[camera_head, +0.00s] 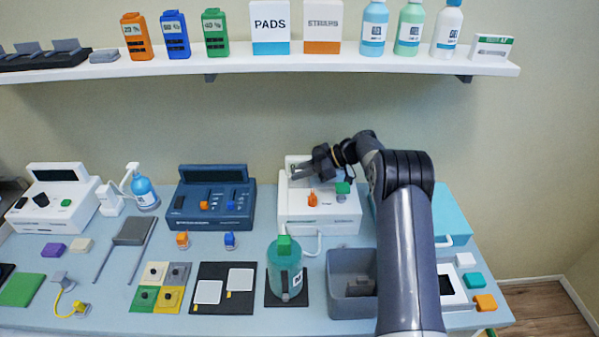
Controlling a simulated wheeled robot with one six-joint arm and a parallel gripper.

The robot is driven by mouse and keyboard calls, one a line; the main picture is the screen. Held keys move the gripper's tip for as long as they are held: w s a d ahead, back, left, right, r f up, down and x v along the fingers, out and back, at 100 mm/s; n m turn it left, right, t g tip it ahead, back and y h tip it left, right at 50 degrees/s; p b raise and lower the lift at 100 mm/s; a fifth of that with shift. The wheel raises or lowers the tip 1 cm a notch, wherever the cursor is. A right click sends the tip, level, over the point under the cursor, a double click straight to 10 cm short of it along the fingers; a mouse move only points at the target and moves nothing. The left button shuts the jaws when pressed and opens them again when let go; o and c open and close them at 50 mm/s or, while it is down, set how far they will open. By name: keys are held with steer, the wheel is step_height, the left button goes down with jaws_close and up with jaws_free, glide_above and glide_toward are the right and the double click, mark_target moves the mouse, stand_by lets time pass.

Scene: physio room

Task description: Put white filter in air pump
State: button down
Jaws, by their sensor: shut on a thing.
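A white machine (340,229) with an orange knob, a green button and a white hose stands at the back of the table; it looks like the air pump. My gripper (299,173) is over the upper left part of this machine, pointing left. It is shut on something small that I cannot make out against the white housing. The slot of the machine, if there is one, is hidden by my gripper.
A teal bottle (284,268) with a green cap stands on a dark mat in front of the machine. A grey bin (346,262) is right of it. A blue device (211,199) stands to the left. A wall shelf (262,67) with bottles and boxes runs above. My arm hides part of a teal case (452,215).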

steer(key=shift+s+d+f+m, duration=0.15)
steer(key=shift+s+d+f, duration=0.05)
steer(key=shift+f, duration=0.45)
steer(key=shift+s+d+f+m, duration=0.15)
steer(key=shift+s+f, duration=0.05)
steer(key=shift+f, duration=0.4)
steer(key=shift+w+r+p, duration=0.1)
steer(key=shift+r+p, duration=0.5)
steer(key=shift+p, duration=0.2)
steer(key=shift+w+a+r+p, duration=0.1)
steer(key=shift+w+r+p, duration=0.1)
steer(key=shift+p, duration=0.45)
steer(key=shift+f, duration=0.1)
steer(key=shift+w+a+r+p, duration=0.1)
steer(key=shift+r+p, duration=0.3)
steer(key=shift+w+a+r+p, duration=0.1)
steer(key=shift+w+r+p, duration=0.1)
steer(key=shift+r+p, duration=0.15)
steer(key=shift+r, duration=0.15)
steer(key=shift+r+p, duration=0.15)
steer(key=shift+p, duration=0.3)
stand_by(0.9)
